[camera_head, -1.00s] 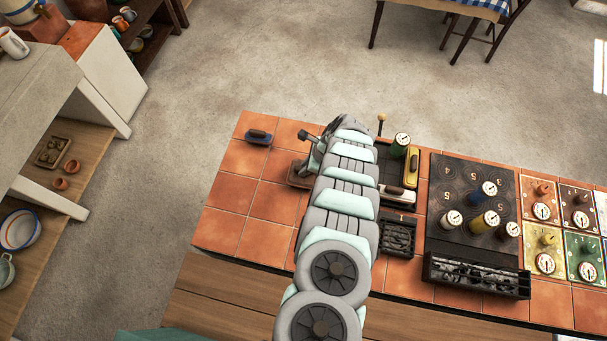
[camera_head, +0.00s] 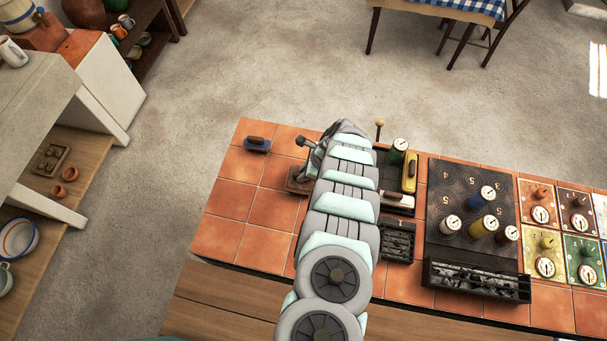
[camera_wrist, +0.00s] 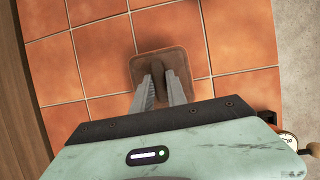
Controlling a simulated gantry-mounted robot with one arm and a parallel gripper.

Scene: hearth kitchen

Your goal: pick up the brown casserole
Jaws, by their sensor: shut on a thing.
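The brown casserole (camera_wrist: 141,64) is a small, square, rounded brown piece with a raised dark handle, seen from above on the orange tiles in the wrist view. My gripper (camera_wrist: 161,84) is shut on its handle, one grey finger on each side. In the head view, part of the brown casserole (camera_head: 296,181) shows at the left of my arm, over the left part of the tiled counter (camera_head: 236,196). The arm hides the rest of it. I cannot tell whether it touches the tiles.
Right of my arm are a yellow piece (camera_head: 409,172), a grate box (camera_head: 397,243) and a dark numbered board (camera_head: 440,205) with several dial-topped cylinders.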

